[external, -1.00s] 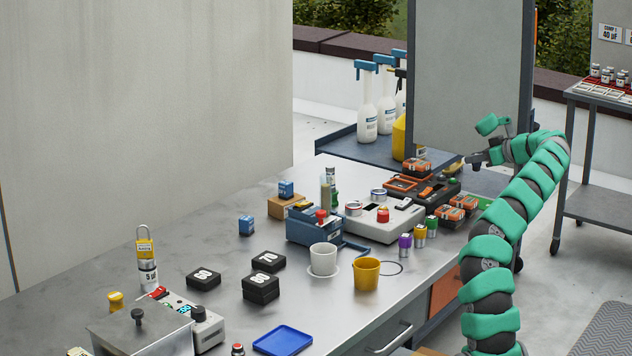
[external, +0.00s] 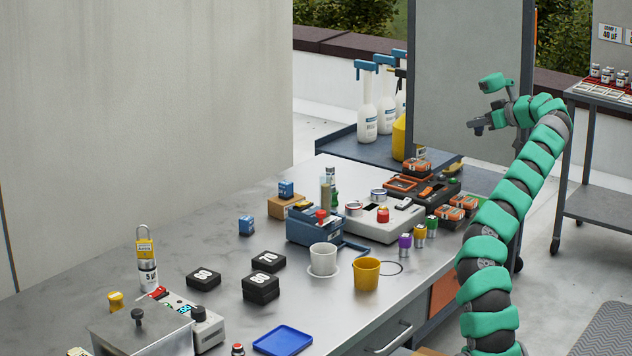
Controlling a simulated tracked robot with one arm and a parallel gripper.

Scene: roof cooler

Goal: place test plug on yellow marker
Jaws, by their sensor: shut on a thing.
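My gripper (external: 484,122) is raised in the air at the upper right, beyond the far right end of the bench. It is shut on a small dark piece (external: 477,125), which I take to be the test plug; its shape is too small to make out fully. Nothing touches it from below. I cannot pick out a yellow marker for certain. A yellow-topped cylinder (external: 420,235) stands on the bench between a purple and a green one.
The bench (external: 330,310) holds a yellow mug (external: 366,274), a white cup (external: 323,259), black weights (external: 261,288), a blue tray (external: 282,341) and a grey instrument (external: 378,222). Orange-and-black cases (external: 417,167) stand at its far end. A grey panel (external: 466,70) rises behind my gripper.

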